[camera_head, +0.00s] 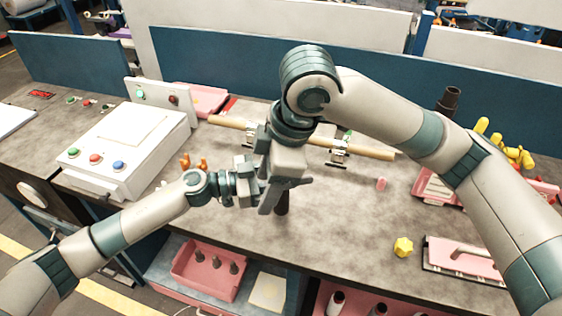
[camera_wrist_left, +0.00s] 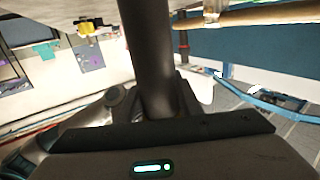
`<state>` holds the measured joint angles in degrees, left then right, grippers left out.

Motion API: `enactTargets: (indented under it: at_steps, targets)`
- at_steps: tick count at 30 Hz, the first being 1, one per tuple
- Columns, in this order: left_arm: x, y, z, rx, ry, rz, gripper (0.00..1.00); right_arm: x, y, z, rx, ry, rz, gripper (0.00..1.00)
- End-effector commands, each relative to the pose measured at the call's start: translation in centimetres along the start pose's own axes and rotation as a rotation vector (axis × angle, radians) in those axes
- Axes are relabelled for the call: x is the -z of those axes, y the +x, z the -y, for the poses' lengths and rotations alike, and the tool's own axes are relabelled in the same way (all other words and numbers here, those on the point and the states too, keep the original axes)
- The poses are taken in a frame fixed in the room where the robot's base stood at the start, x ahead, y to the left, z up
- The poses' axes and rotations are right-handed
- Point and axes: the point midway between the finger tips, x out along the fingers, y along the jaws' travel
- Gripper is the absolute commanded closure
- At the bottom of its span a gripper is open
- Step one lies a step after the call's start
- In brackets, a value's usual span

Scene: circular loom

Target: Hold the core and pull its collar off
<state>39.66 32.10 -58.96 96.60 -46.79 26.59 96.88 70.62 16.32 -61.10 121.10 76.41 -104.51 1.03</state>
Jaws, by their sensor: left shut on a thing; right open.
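A dark cylindrical core (camera_head: 282,204) shows below the grippers, near the front middle of the bench. In the left wrist view the core (camera_wrist_left: 147,45) is a thick dark tube between the fingers, reaching toward the bench surface. My left gripper (camera_head: 284,188) comes in from the left and is shut on the core. My right gripper (camera_head: 272,186) comes down from above, open, close to the core and crowding the left one. The grippers overlap, so their fingers are hard to tell apart. They hide the core's upper part, and I cannot make out the collar.
A white control box (camera_head: 128,148) stands to the left. A wooden rod (camera_head: 365,149) on stands runs behind the grippers. A yellow piece (camera_head: 403,247) and a pink tray (camera_head: 462,259) lie front right. A dark cylinder (camera_head: 449,98) stands at the back right. Bare bench lies right of the core.

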Motion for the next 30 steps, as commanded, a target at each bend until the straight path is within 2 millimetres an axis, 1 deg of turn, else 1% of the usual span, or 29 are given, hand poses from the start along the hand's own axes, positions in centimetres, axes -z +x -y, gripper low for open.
enactTargets:
  at_steps: [1,4,9,12,17,20,24,30]
  targets:
    - [0.1,0.0,0.0,0.0,0.0,-0.001,0.92,1.1,0.2,0.6,-0.023,-0.077,0.043,0.47]
    - [0.1,0.0,0.0,0.0,0.0,-0.001,0.92,2.4,0.9,1.6,-0.065,-0.218,0.133,0.47]
    - [0.1,0.0,0.0,0.0,0.0,-0.001,0.92,3.6,2.0,2.8,-0.143,-0.45,0.304,0.47]
    - [0.1,0.0,0.0,0.0,0.0,-0.001,0.92,3.8,2.5,3.2,-0.192,-0.582,0.415,0.47]
    - [0.1,0.0,0.0,0.0,0.0,-0.001,0.92,3.5,2.8,3.1,-0.273,-0.783,0.61,0.47]
    - [0.1,0.0,0.0,0.0,0.0,-0.001,0.92,2.9,2.6,2.5,-0.324,-0.9,0.742,0.47]
    - [0.1,0.0,0.0,0.0,0.0,-0.001,0.92,2.0,2.0,1.4,-0.387,-1.039,0.921,0.47]
    - [0.1,0.0,0.0,0.0,0.0,-0.001,0.92,1.0,0.7,-0.1,-0.444,-1.16,1.11,0.47]
